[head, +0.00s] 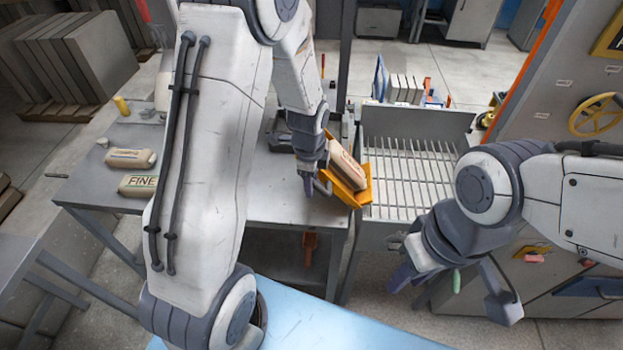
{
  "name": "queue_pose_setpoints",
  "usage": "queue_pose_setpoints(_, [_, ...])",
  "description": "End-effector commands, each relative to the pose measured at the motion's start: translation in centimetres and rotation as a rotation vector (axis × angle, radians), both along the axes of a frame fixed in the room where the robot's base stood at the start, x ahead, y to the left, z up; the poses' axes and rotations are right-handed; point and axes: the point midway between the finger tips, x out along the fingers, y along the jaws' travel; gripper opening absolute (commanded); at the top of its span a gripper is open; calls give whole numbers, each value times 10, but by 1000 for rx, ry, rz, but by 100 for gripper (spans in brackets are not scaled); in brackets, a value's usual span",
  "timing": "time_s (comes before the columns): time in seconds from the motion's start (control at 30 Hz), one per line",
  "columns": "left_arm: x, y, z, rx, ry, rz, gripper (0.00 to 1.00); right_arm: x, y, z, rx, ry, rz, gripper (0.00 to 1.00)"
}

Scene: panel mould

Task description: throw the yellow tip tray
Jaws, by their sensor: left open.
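The yellow tip tray (365,191) is at the right end of the grey table, beside a slatted grate (415,168). It looks tilted down toward the front. A tan printed bag (346,164) lies in it. My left gripper (315,188) is at the tray's left side, open, its fingers pointing down close to the tray edge. I cannot tell whether they touch it. Part of the tray is hidden behind the gripper and the bag. My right gripper (452,290) is open in front of the grate, away from the tray; a small green piece (456,281) shows between its fingers.
Two more tan bags, one plain-lying (131,158) and one marked FINE (138,186), rest on the table's left part near a yellow cup (121,105). A yellow handwheel (596,114) is on the machine at right. A light blue surface (330,318) is in front.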

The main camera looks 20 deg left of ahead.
Motion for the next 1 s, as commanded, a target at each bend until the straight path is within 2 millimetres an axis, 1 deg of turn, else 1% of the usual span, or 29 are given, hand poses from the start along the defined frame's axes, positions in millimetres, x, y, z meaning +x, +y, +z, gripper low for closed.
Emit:
queue_pose_setpoints(0.2, [0,0,0,0,0,0,52,0,0,0,0,0,0,34])
queue_pose_setpoints(0.23, [0,0,0,0,0,0,44,0,0,0,0,0,0,34])
queue_pose_setpoints(0.27, [0,0,0,0,0,0,33,0,0,0,0,0,0,34])
queue_pose_setpoints(0.3, [0,0,0,0,0,0,18,0,0,0,0,0,0,34])
queue_pose_setpoints(0.33, [0,0,0,0,0,0,6,0,0,0,0,0,0,34])
queue_pose_setpoints(0.37, [0,0,0,0,0,0,0,0,0,0,0,0,0,34])
queue_pose_setpoints(1.0, [0,0,0,0,0,0,0,0,0,0,0,0,0,34])
